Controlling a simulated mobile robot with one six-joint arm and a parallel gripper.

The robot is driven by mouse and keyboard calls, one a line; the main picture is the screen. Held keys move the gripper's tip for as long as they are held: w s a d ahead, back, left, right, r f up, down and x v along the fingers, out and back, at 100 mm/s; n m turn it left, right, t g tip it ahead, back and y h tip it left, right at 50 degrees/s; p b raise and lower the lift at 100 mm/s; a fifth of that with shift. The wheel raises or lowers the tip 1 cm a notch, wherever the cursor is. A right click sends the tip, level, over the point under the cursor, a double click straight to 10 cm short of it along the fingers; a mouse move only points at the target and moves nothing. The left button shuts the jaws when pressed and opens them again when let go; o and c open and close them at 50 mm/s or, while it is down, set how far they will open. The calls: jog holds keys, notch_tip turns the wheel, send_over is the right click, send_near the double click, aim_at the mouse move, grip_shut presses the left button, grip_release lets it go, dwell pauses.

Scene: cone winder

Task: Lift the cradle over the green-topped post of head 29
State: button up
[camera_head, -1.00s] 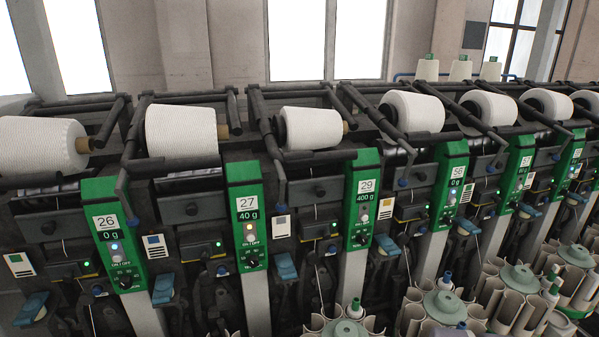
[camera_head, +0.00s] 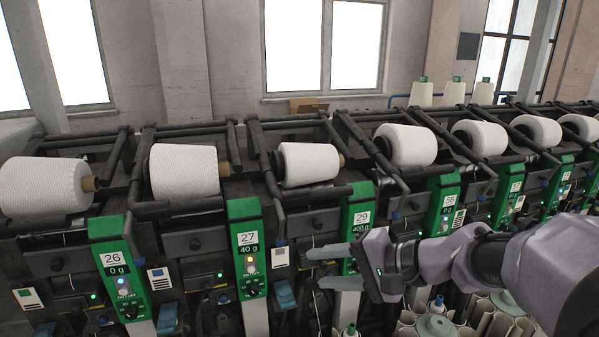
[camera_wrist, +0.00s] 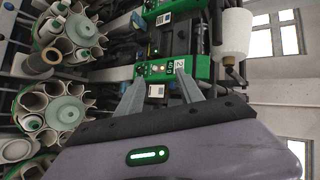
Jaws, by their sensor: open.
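The green-topped post of head 29 (camera_head: 360,215) stands right of centre in the head view. Its label reads 29 and 400 g. A white yarn cone (camera_head: 309,164) lies to its upper left, with the dark bars of its cradle (camera_head: 290,122) around and above it. My gripper (camera_head: 322,267) reaches in from the right, fingers pointing left, and overlaps the post's lower part in the picture. It is open and empty, below the cone and cradle. My fingers also show in the wrist view (camera_wrist: 158,79), with a green post (camera_wrist: 185,70) just beyond; its number is unclear.
Round magazines of tubes (camera_head: 437,325) sit below my arm. They also show in the wrist view (camera_wrist: 68,112).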

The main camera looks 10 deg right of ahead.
jog(key=w+d+r+m+t+p, duration=0.1)
jog(key=w+d+r+m+t, duration=0.2)
jog(key=w+d, duration=0.4)
jog(key=t+h, duration=0.1)
jog(key=t, duration=0.2)
send_near(335, 195)
jog(key=shift+m, duration=0.4)
jog(key=p+x, duration=0.1)
jog(key=x, duration=1)
jog(key=shift+w+a+p, duration=0.15)
jog(key=shift+a+p, duration=0.05)
jog(key=shift+p, duration=0.1)
grip_shut()
